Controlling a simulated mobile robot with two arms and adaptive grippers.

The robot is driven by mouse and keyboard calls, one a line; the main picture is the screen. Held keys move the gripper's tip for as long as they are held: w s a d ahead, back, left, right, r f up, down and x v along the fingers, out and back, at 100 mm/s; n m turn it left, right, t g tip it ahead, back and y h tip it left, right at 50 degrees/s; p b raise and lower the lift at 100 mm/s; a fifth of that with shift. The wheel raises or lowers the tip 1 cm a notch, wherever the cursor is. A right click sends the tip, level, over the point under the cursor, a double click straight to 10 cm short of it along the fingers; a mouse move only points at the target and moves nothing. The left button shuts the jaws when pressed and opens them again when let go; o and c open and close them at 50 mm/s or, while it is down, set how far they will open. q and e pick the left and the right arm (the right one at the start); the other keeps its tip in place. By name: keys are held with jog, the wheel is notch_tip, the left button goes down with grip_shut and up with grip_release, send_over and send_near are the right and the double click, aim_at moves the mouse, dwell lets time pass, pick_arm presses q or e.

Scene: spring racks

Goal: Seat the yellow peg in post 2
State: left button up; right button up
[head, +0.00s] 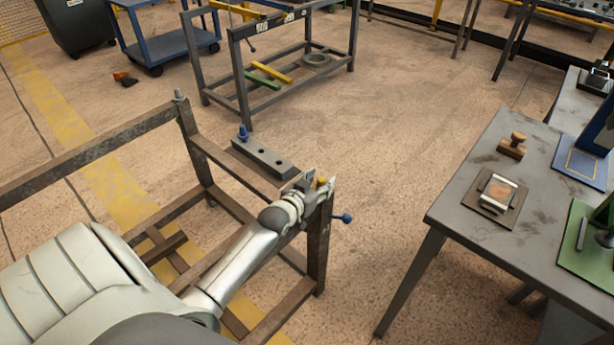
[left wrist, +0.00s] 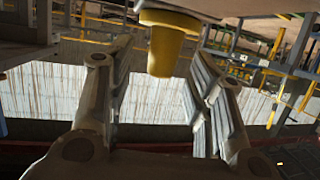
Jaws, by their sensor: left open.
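The yellow peg (head: 321,181) shows as a small yellow tip at my left gripper (head: 312,184), at the near right corner of the brown rack. In the left wrist view the yellow peg (left wrist: 165,50) has a wide collar and lies between the two spread fingers of my left gripper (left wrist: 155,90). The fingers are open, with space on both sides of the peg. A grey block (head: 265,158) with dark holes sits on the rack beyond the gripper. A blue peg (head: 243,133) stands upright at its far left end. I cannot tell which post is 2. My right gripper is not in view.
The brown rack frame (head: 201,150) surrounds my left arm. A blue knob (head: 342,218) sticks out from its right post. A grey table (head: 465,188) with fixtures stands at the right. Another rack (head: 243,85) stands behind. The floor between is clear.

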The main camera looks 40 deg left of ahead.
pick_arm(q)
jog(key=v, duration=1)
jog(key=shift+s+r, duration=0.1)
jog(key=s+d+f+m+g+h, duration=0.1)
jog(key=s+d+f+m+g, duration=0.1)
jog(key=s+d+g, duration=0.55)
jog(key=s+d+f+m+g+h, duration=0.1)
jog(key=s+d+f+g, duration=0.15)
jog(key=s+d, duration=0.9)
jog(key=s+a+f+g+p, duration=0.1)
jog(key=s+a+f, duration=0.15)
jog(key=f, duration=1.05)
jog(key=s+a+f+g, duration=0.1)
jog(key=s+f, duration=0.2)
jog(key=f, duration=1)
jog(key=s+a+f+g+p, duration=0.1)
jog(key=s+a+f, duration=0.1)
jog(key=s+f, duration=1.2)
jog(key=s, duration=0.2)
jog(key=shift+s+a+m, duration=0.3)
jog(key=shift+s+a, duration=0.05)
jog(key=shift+a, duration=0.05)
